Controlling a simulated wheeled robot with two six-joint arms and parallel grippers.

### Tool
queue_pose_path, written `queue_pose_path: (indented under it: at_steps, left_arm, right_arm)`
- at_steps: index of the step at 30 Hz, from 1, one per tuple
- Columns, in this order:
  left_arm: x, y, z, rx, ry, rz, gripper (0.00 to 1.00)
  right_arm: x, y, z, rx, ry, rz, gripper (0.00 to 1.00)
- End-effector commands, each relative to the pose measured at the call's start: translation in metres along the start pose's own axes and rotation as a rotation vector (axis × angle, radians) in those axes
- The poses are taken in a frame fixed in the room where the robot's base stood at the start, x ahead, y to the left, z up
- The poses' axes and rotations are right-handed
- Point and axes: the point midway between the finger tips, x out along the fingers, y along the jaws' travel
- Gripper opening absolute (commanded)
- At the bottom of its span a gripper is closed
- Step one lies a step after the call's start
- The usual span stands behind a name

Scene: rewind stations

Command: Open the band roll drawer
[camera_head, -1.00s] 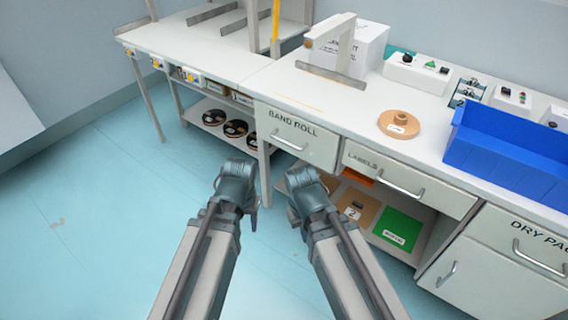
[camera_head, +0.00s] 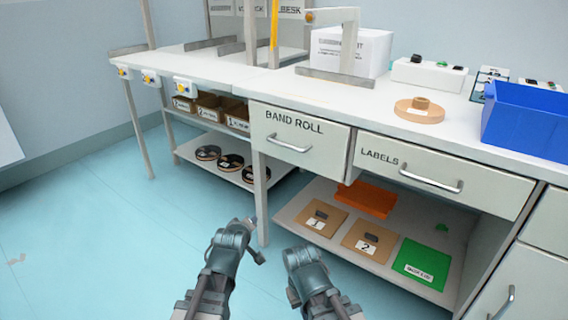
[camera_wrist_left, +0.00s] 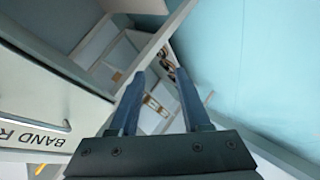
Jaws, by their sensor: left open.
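The band roll drawer (camera_head: 300,139) is a pale panel under the tabletop with a BAND ROLL label, and it looks shut. Its silver bar handle (camera_head: 289,146) runs across the front. In the left wrist view, the drawer front (camera_wrist_left: 28,88) and handle (camera_wrist_left: 38,123) lie upside down at the left. My left gripper (camera_head: 256,240) is below and left of the drawer, apart from the handle. Its two fingers (camera_wrist_left: 160,74) are spread and empty, pointing toward the shelves. My right gripper (camera_head: 302,258) is below the drawer, apart from it; its fingertips are hard to make out.
A table leg (camera_head: 261,200) stands just beyond my left gripper. The LABELS drawer (camera_head: 440,176) is to the right. The lower shelf (camera_head: 290,212) holds an orange tray and numbered cards. A blue bin (camera_head: 525,125) stands on the tabletop. Open floor lies left.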

Motion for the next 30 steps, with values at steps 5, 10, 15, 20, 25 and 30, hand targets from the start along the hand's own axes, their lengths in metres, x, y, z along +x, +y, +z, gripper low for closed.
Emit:
queue_pose_path:
  at_steps: [5,10,15,20,25,30]
  left_arm:
    - [-0.011,0.084,-0.025,-0.348,0.132,0.364,0.47]
    - [-0.040,0.139,-0.037,-0.581,0.130,0.647,0.47]
    - [-0.058,0.161,-0.041,-0.688,0.102,0.785,0.47]
    - [-0.061,0.165,-0.042,-0.707,0.095,0.810,0.47]
    - [-0.058,0.168,-0.044,-0.706,0.095,0.808,0.47]
    - [-0.048,0.177,-0.049,-0.705,0.096,0.807,0.47]
  right_arm:
    - [0.004,0.000,0.000,0.000,0.000,0.000,0.00]
    - [0.004,0.000,0.000,0.000,0.000,0.000,0.00]
    - [0.004,0.000,0.000,0.000,0.000,0.000,0.00]
    - [0.004,0.000,0.000,0.000,0.000,0.000,0.00]
    - [0.003,0.000,0.000,0.000,0.000,0.000,0.00]
    - [0.000,0.000,0.000,0.000,0.000,0.000,0.00]
